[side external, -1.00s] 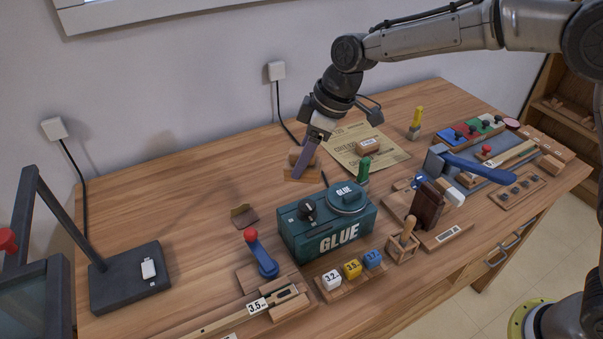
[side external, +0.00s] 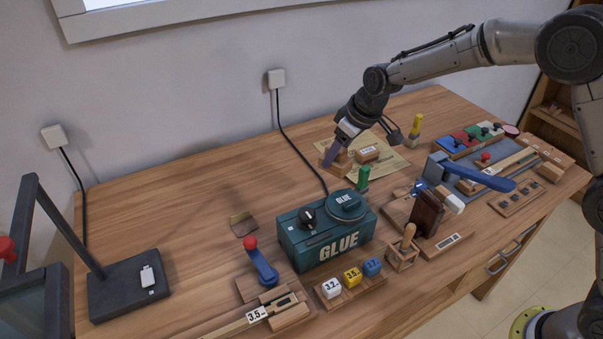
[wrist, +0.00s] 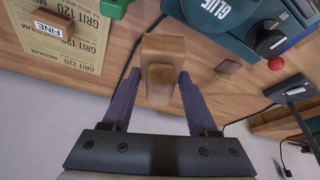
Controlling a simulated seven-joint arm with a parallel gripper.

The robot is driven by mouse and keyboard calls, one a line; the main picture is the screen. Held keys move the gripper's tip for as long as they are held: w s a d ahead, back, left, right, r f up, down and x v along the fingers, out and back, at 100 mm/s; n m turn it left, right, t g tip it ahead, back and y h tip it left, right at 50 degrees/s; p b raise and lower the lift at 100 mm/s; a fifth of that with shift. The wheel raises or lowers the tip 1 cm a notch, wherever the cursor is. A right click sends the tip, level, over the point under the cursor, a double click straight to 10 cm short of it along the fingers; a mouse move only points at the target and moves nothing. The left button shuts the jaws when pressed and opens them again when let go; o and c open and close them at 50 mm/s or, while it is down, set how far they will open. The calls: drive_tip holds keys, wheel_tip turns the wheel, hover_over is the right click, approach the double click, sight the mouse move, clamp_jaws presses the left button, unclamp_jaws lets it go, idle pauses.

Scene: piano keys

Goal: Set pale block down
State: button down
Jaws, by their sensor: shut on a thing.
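My gripper (side external: 334,160) points down over the back of the desk, with purple-grey fingers. It is shut on a pale wooden block (side external: 343,162). In the wrist view the block (wrist: 163,60) stands out between the two fingertips (wrist: 158,84). In the side view the block is partly hidden by the fingers and is beside the left part of the yellowish sandpaper sheet (side external: 395,164). I cannot tell whether its underside touches the surface.
A wooden block labelled FINE (wrist: 50,24) lies on the sheet, right of my gripper in the side view. A green-topped peg (side external: 363,178) and the teal GLUE box (side external: 322,243) stand in front. The desk left of my gripper is mostly clear.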

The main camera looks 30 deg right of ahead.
drive_tip(key=w+f, duration=0.2)
drive_tip(key=w, duration=0.1)
drive_tip(key=w+a+f, duration=0.1)
drive_tip(key=w+f, duration=0.2)
drive_tip(key=w, duration=0.1)
drive_tip(key=w+a+f, duration=0.1)
drive_tip(key=w+f, duration=0.2)
drive_tip(key=w, duration=0.1)
drive_tip(key=shift+a, duration=0.2)
drive_tip(key=shift+w+a+f, duration=0.1)
drive_tip(key=shift+w+f, duration=0.3)
drive_tip(key=shift+f, duration=1.55)
drive_tip(key=shift+f, duration=0.15)
drive_tip(key=shift+c, duration=0.9)
unclamp_jaws()
drive_tip(key=shift+f, duration=0.1)
